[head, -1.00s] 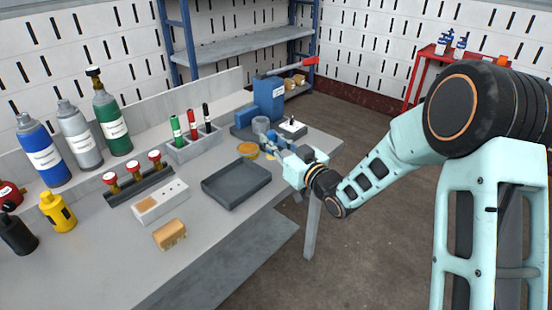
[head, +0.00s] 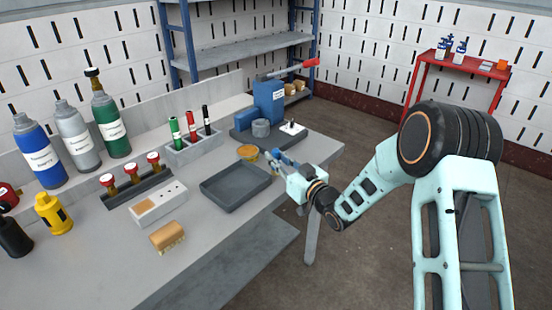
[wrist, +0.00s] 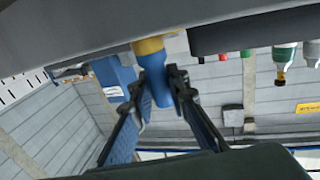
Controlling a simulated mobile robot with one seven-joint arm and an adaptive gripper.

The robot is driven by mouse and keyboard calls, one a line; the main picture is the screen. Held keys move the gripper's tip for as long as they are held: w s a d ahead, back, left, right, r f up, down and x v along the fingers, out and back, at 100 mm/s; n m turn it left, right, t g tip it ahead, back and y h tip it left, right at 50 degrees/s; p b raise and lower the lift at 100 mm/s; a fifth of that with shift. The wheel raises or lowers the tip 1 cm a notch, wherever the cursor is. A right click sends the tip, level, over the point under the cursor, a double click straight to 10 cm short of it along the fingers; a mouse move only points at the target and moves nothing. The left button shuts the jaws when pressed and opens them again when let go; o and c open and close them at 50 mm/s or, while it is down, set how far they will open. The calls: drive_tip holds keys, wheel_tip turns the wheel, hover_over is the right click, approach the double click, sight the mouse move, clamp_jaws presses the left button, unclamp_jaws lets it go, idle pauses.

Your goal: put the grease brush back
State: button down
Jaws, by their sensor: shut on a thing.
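My gripper (head: 273,158) is near the table's right edge, beside a shallow round yellow tin (head: 248,152). In the wrist view my gripper (wrist: 165,92) is shut on a thick blue handle (wrist: 158,86), which I take to be the grease brush. The handle lies between the two fingers. A yellow shape (wrist: 148,46) shows at the handle's upper end; I cannot tell whether it is part of the brush or the tin beyond. The bristles are hidden. A grey round cup (head: 261,128) stands behind the tin, apart from my gripper.
A dark shallow tray (head: 235,198) lies left of my gripper. A blue press (head: 270,100) with a red-tipped lever stands behind. A grey holder (head: 193,150) has several markers. A wooden brush (head: 168,237) lies in front. Several bottles line the back left.

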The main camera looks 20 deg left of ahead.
drive_tip(key=shift+f, duration=0.25)
drive_tip(key=c, duration=1.9)
unclamp_jaws()
drive_tip(key=shift+r, duration=0.1)
drive_tip(key=shift+r, duration=0.15)
drive_tip(key=p+v, duration=0.1)
drive_tip(key=v, duration=1.1)
